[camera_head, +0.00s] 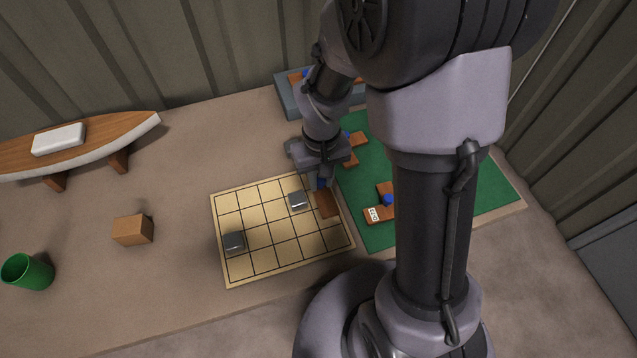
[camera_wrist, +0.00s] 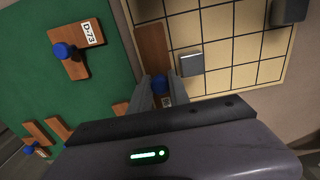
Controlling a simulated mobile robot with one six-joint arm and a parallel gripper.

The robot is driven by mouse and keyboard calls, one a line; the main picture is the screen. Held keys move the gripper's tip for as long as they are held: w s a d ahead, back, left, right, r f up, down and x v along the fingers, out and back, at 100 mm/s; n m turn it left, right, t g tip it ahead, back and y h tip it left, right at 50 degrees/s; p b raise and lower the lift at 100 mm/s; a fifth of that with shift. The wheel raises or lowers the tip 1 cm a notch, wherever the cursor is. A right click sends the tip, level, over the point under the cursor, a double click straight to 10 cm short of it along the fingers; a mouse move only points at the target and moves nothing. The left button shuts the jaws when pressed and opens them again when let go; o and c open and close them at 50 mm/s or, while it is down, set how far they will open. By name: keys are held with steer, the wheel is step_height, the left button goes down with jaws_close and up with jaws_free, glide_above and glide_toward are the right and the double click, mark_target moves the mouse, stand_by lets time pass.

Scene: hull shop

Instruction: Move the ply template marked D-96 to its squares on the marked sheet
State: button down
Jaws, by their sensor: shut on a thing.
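My gripper (camera_head: 322,182) is shut on the blue knob (camera_wrist: 159,83) of a brown ply template (camera_wrist: 152,45). The template also shows in the head view (camera_head: 328,205). It is at the right-hand edge column of the marked sheet (camera_head: 270,250), a pale board with a black square grid. Whether it rests on the sheet or hangs just above it, I cannot tell. Its white label (camera_wrist: 166,99) is mostly hidden by my gripper, so I cannot read the full mark. Part of the template is hidden too.
Two grey metal blocks (camera_head: 298,201) (camera_head: 234,242) sit on the sheet, one close left of the held template. A template marked D-73 (camera_wrist: 75,65) and other pieces lie on the green mat (camera_head: 375,237). A wooden block (camera_head: 133,230), green cup (camera_head: 28,272) and hull model (camera_head: 90,143) stand left.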

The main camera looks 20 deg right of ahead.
step_height(320, 180, down, 4)
steer(key=shift+w+a+r+b, duration=0.1)
steer(key=shift+b, duration=1.1)
steer(key=shift+r, duration=0.2)
steer(key=c, duration=1.5)
jaws_free()
steer(key=shift+f, duration=0.2)
steer(key=shift+r, duration=0.1)
step_height(320, 180, up, 12)
steer(key=p, duration=0.6)
steer(key=shift+r, duration=0.2)
step_height(320, 180, up, 7)
steer(key=m+t, duration=0.1)
steer(key=t, duration=0.1)
glide_above(320, 187)
steer(key=s, duration=0.1)
steer(key=s+a+r+m+t, duration=0.1)
steer(key=s+r, duration=0.2)
steer(key=s+a+r+m+t+y, duration=0.1)
steer(key=s+r, duration=0.2)
steer(key=s, duration=0.1)
steer(key=s+a+r+m+t+y, duration=0.1)
steer(key=s+r, duration=0.2)
steer(key=s, duration=0.1)
steer(key=shift+s+a+r+t, duration=0.2)
steer(key=shift+a+r+t, duration=0.05)
steer(key=shift+a+t, duration=0.15)
